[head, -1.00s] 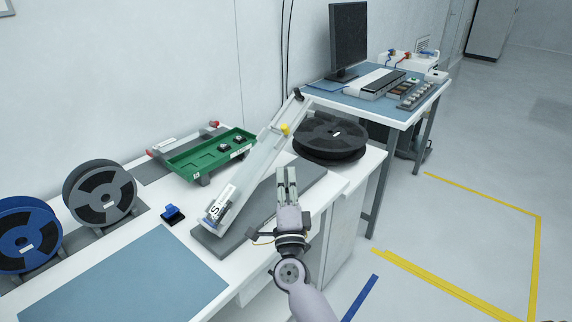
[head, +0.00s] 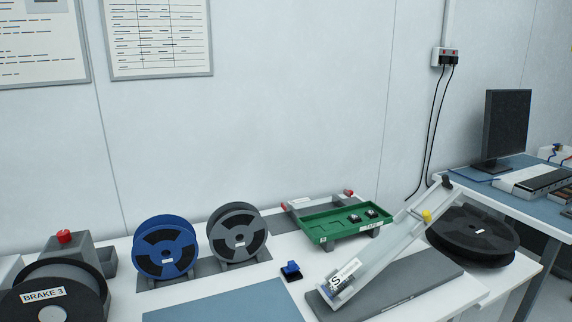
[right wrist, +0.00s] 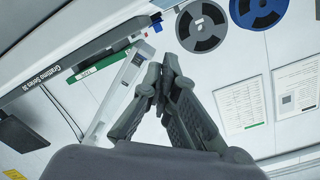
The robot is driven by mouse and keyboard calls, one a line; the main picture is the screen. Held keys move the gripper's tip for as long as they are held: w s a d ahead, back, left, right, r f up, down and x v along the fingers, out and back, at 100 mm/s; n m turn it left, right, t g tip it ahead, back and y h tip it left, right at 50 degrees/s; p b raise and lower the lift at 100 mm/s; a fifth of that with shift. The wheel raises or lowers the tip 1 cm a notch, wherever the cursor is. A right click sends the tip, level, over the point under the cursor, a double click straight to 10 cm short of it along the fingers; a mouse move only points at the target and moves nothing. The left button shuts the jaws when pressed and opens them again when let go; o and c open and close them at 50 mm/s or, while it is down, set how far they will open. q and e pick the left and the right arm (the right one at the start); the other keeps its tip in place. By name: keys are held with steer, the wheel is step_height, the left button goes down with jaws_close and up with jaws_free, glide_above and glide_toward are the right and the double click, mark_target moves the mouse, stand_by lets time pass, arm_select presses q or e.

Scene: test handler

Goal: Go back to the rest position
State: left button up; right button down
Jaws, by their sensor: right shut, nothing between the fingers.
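My right gripper (right wrist: 164,82) shows in the right wrist view with its two fingers together and nothing between them. It appears in front of the white workbench and the wall, touching nothing that I can see. Neither of my arms shows in the head view. My left gripper is in no current view.
A monitor (head: 507,128) stands at right.

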steer(key=s+d+f+n+g+h, duration=0.35)
steer(key=s+f+g, duration=0.3)
steer(key=s, duration=0.45)
steer(key=s+d+f+n+g+h, duration=0.2)
steer(key=s+d+f+g, duration=0.4)
steer(key=s, duration=0.5)
step_height(320, 180, down, 26)
steer(key=s+a, duration=0.2)
steer(key=s+d+f+g, duration=0.1)
steer(key=s+f, duration=0.7)
steer(key=s+d+f, duration=0.2)
steer(key=s+f, duration=0.7)
steer(key=shift+s+d+f+g+h, duration=0.2)
steer(key=shift+d+f+g+h, duration=0.05)
steer(key=shift+f+g+h, duration=0.1)
